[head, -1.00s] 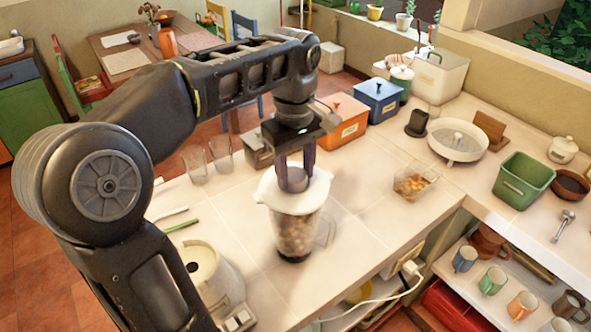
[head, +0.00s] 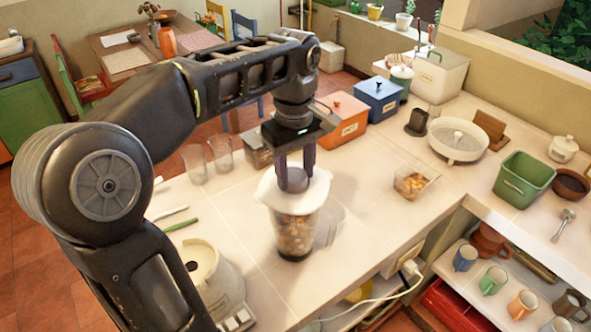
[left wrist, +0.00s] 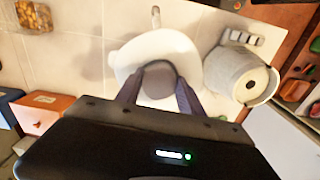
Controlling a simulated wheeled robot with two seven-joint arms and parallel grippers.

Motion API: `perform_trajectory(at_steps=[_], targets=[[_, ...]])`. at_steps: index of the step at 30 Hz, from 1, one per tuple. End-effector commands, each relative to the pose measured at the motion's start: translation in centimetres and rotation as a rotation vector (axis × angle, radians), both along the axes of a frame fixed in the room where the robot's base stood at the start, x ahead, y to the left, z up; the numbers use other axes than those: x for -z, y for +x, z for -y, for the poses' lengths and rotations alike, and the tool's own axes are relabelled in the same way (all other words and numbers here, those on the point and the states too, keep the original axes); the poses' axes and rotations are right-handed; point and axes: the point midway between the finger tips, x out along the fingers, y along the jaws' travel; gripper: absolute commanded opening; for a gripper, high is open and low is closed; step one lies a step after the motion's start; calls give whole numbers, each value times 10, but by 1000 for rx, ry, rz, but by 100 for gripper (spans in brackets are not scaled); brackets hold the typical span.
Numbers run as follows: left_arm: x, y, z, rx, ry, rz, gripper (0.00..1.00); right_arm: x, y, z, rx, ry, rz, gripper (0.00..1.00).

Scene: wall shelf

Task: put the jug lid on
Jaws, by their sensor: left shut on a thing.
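The clear jug (head: 294,240), with chunky brown and orange pieces inside, stands upright on the white counter. The white lid (head: 312,192) is at the top of the jug; from here I cannot tell whether it is fully seated. My left gripper (head: 295,187) points straight down, its two fingers shut on the grey knob in the middle of the lid. In the left wrist view the white lid (left wrist: 178,46) lies under the fingers, and the knob (left wrist: 160,80) is between them. The jug body is mostly hidden there. My right gripper is not in view.
The white blender base (head: 208,272) stands at the counter's near left. Two clear glasses (head: 195,163) are behind it. An orange box (head: 343,120) and a blue box (head: 379,97) stand behind the jug. A clear container of food (head: 411,182) is to the right, with bare counter around it.

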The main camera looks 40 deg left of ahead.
Motion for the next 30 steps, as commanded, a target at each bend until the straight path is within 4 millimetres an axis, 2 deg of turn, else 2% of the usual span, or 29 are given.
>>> perform_trajectory(at_steps=[11, 12, 20, 30], targets=[[2, 0, 0, 0, 0, 0, 1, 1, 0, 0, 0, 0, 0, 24], [2, 0, 0, 0, 0, 0, 48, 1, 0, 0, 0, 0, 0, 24], [2, 0, 0, 0, 0, 0, 69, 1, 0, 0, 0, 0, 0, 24], [0, 0, 0, 0, 0, 0, 70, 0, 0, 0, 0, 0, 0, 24]])
